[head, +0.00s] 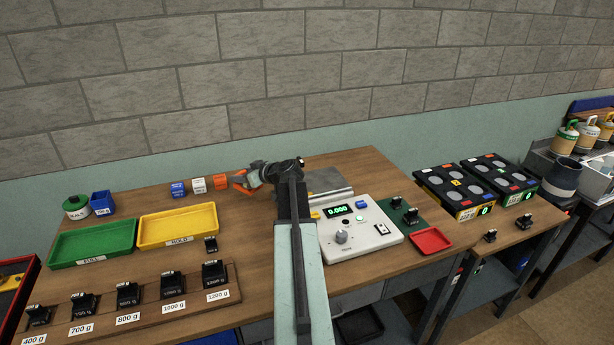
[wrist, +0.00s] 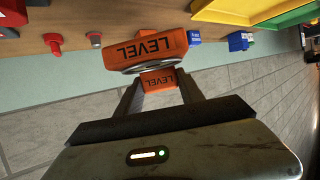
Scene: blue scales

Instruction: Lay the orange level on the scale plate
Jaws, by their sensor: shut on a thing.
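The orange level (wrist: 147,48) carries the word LEVEL and sits at the fingertips of my gripper (wrist: 158,88) in the wrist view. A second, smaller LEVEL face shows between the fingers; I cannot tell if it is the same body. In the head view my gripper (head: 247,178) is low at the back of the table, left of the scale, with orange at its tip. The grey scale plate (head: 328,182) lies bare where it shows, partly hidden by my arm. The scale (head: 358,228) reads 0.000.
Blue (head: 178,189), white (head: 199,185) and orange (head: 220,182) blocks stand in a row left of my gripper. The yellow tray (head: 178,226) and green tray (head: 92,244) are in front. A red dish (head: 431,241) is right of the scale.

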